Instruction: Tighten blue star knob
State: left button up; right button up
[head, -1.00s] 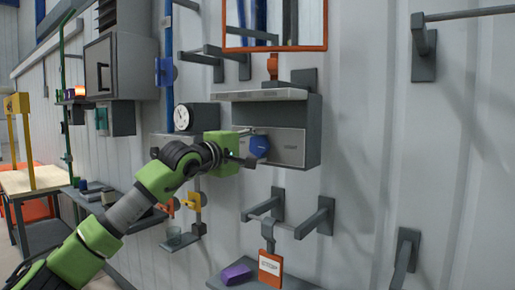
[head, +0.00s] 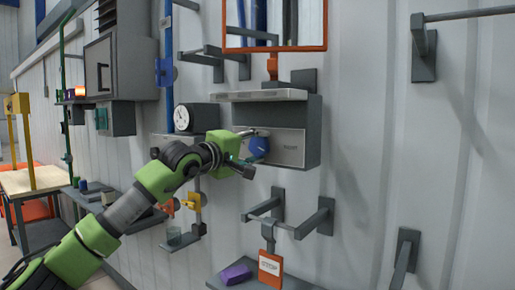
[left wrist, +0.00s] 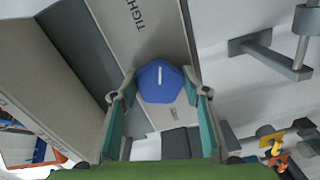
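The blue star knob (head: 259,147) sits on the light front panel of a grey wall box (head: 297,147). In the left wrist view the knob (left wrist: 160,82) faces me, with a short white line standing nearly upright on it. My left gripper (head: 250,152) is at the knob, coming from the left. Its two fingers are spread, one on each side of the knob. The fingertips are very close to the knob's edges, and I cannot tell whether they touch. The panel (left wrist: 125,25) carries lettering, partly cut off. My right gripper is not in view.
A round gauge (head: 182,117) is left of the box. Below are grey brackets (head: 313,219), an orange-framed tag (head: 269,268) and a shelf with a purple block (head: 235,274). An orange-framed mirror or window (head: 275,25) is above. The wall on the right is mostly free.

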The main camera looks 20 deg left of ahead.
pick_arm(q)
jog(key=o, duration=0.3)
jog(key=shift+f, duration=0.2)
jog(key=shift+o, duration=0.2)
jog(key=shift+r, duration=0.1)
jog(key=v, duration=1.2)
